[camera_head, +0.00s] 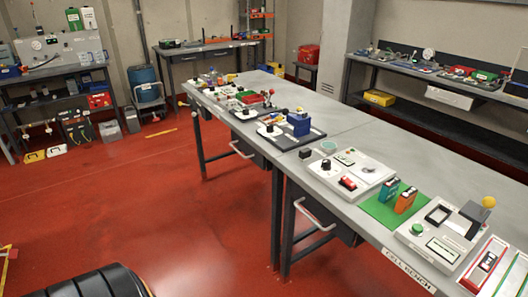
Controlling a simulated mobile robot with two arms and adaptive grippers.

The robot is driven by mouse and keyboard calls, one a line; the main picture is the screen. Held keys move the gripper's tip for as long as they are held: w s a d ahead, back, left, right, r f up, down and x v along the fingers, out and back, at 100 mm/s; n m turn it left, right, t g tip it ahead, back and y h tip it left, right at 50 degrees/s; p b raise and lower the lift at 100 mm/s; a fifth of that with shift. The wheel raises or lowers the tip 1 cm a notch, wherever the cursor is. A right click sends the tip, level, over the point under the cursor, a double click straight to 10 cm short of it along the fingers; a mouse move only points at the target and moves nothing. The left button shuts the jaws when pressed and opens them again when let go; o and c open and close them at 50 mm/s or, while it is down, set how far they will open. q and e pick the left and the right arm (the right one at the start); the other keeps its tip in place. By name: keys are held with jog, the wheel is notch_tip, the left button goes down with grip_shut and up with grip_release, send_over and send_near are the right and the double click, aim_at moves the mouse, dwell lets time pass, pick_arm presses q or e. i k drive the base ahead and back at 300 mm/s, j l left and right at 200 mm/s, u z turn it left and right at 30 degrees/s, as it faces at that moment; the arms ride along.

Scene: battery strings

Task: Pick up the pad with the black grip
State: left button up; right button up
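A long grey workbench (365,133) runs from the right foreground to the back middle. I cannot single out the pad with the black grip with certainty. Small black knobs stand on a white panel (373,177), and another black knob (268,129) stands on a dark board near a blue block (299,123). A small dark block (305,153) lies on the bench near the white panel. Neither of my grippers is in view.
A green mat (378,211) holds a teal and an orange cell. A grey device with a yellow ball (489,202) stands to its right. Shelves line the left and right walls. A blue drum (144,83) stands at the back. The red floor (150,215) left of the bench is mostly clear.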

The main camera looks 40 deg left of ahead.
aim_at(305, 154)
jog(key=u, duration=1.1)
jog(key=i, duration=0.05)
